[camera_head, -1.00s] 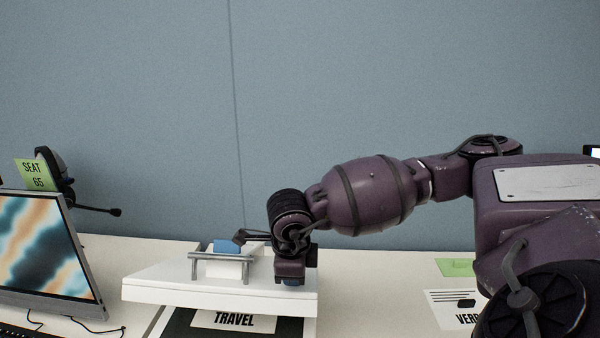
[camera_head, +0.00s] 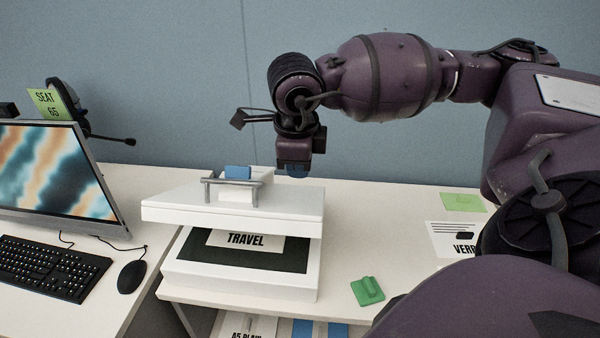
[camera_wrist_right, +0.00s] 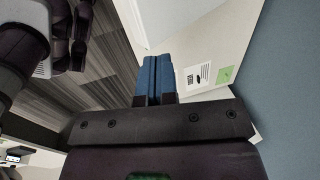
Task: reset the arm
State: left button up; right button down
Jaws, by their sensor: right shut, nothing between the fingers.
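My right arm reaches in from the right in the head view. Its gripper (camera_head: 293,171) points down above the back right corner of a white press-like machine (camera_head: 240,285) and is apart from it. In the right wrist view the blue fingers (camera_wrist_right: 157,78) lie together, shut with nothing between them. My left gripper is in neither view.
The machine's lid (camera_head: 240,210) stands raised over a TRAVEL card (camera_head: 245,240). A green object (camera_head: 367,291) lies right of it. A monitor (camera_head: 55,180), keyboard (camera_head: 52,267), mouse (camera_head: 132,276) and headset (camera_head: 105,138) are left.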

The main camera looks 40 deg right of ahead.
jog(key=shift+s+a+r, duration=0.2)
jog(key=shift+a+r, duration=0.1)
jog(key=shift+r, duration=0.2)
